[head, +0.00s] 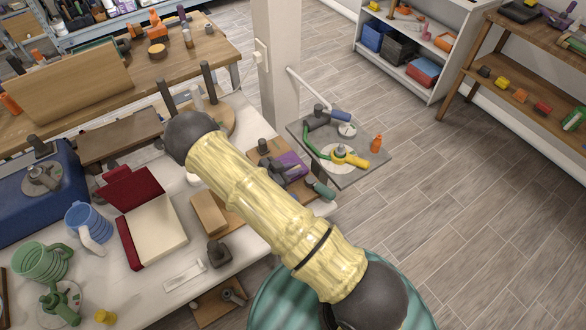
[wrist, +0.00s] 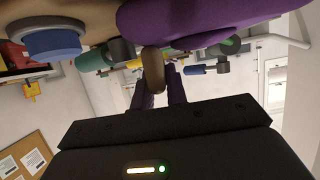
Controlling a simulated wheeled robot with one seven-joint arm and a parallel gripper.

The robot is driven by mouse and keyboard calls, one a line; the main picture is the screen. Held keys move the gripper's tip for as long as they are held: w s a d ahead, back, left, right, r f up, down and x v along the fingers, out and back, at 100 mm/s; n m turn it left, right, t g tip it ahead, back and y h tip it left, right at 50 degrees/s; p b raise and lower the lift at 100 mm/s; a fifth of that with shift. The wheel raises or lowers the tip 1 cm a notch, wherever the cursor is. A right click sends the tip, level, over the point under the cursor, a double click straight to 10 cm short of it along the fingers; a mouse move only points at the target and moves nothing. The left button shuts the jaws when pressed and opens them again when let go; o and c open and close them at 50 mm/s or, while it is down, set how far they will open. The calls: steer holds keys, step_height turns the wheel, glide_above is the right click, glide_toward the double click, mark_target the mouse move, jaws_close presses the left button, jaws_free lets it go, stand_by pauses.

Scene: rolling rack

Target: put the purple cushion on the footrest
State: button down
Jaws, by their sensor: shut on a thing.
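The purple cushion (head: 291,163) shows in the head view as a small purple patch near the table's right end, partly covered by dark shapes. In the wrist view the cushion (wrist: 220,22) is large and close at the top. A brown knob-like piece meets its edge. My gripper (wrist: 154,88) has its fingers on either side of this piece and is shut on it. In the head view my yellow arm link hides much of this area, and I cannot clearly make out the gripper there. I cannot tell for sure which surface is the footrest.
The white table (head: 150,262) is crowded: a dark red box (head: 158,231), mugs and blocks. A grey board (head: 350,178) beyond its right end holds a yellow-handled tool (head: 348,157) and a blue-handled one. A low wooden piece (head: 208,309) is below the front edge. Floor at right is clear.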

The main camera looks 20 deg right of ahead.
steer(key=shift+f, duration=0.2)
steer(key=c, duration=1.4)
jaws_free()
steer(key=shift+r, duration=0.1)
steer(key=shift+r, duration=0.15)
steer(key=shift+s+a, duration=0.1)
steer(key=shift+a, duration=0.3)
steer(key=b+v, duration=0.2)
steer(key=v, duration=0.9)
steer(key=shift+r+b, duration=0.2)
steer(key=shift+b, duration=0.15)
steer(key=shift+s, duration=0.1)
